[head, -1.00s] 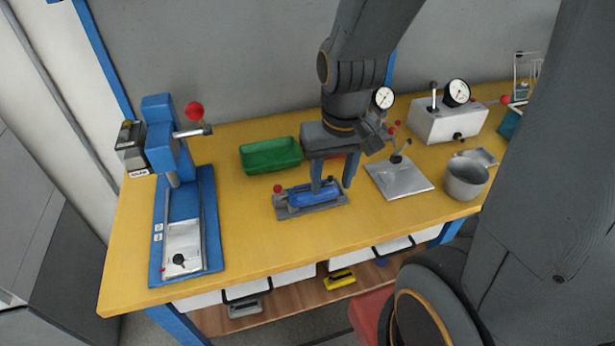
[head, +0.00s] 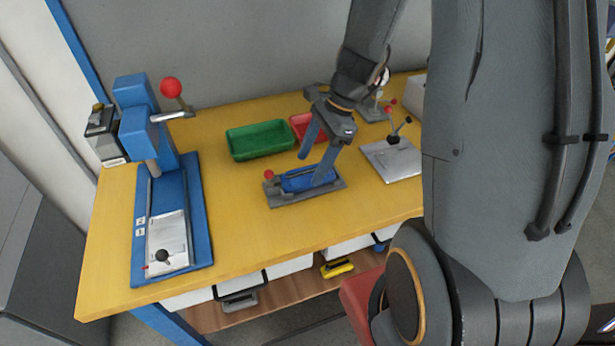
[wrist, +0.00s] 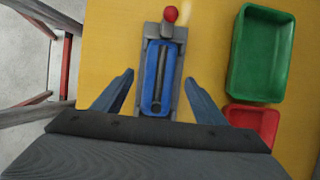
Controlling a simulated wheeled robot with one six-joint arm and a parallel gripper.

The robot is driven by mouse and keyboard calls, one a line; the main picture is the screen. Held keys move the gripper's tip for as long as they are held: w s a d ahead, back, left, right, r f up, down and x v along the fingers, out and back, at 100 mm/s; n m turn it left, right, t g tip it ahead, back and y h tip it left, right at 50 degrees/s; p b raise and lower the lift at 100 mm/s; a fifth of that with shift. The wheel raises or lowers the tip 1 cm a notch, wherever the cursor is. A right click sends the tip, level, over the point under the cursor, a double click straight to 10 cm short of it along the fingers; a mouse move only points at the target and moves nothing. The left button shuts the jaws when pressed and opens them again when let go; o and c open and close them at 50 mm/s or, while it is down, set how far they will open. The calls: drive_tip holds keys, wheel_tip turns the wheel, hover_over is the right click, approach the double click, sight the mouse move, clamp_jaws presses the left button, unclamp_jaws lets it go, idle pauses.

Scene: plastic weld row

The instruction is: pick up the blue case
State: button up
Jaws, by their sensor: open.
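The blue case (head: 296,181) lies in a grey fixture (head: 331,188) with a red knob, near the middle of the yellow table. In the wrist view the blue case (wrist: 160,79) lies lengthwise in the picture, between and slightly beyond the fingertips. My gripper (head: 312,165) is open above the fixture. In the head view one finger crosses in front of the case's right end. In the wrist view my gripper (wrist: 160,78) has one blue finger on each side of the fixture, with gaps to the case. I cannot tell the height of the fingertips over the table.
A green bin (head: 260,139) and a red bin (head: 308,128) stand behind the fixture. A blue press (head: 170,190) with a red ball handle stands at the left. A metal plate fixture (head: 392,158) is at the right. The front table strip is clear.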

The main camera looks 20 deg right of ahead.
sight(306, 172)
drive_tip(key=shift+x, duration=2)
drive_tip(key=shift+c, duration=0.2)
drive_tip(key=shift+r, duration=0.1)
drive_tip(key=c, duration=1.2)
drive_tip(key=shift+c, duration=0.2)
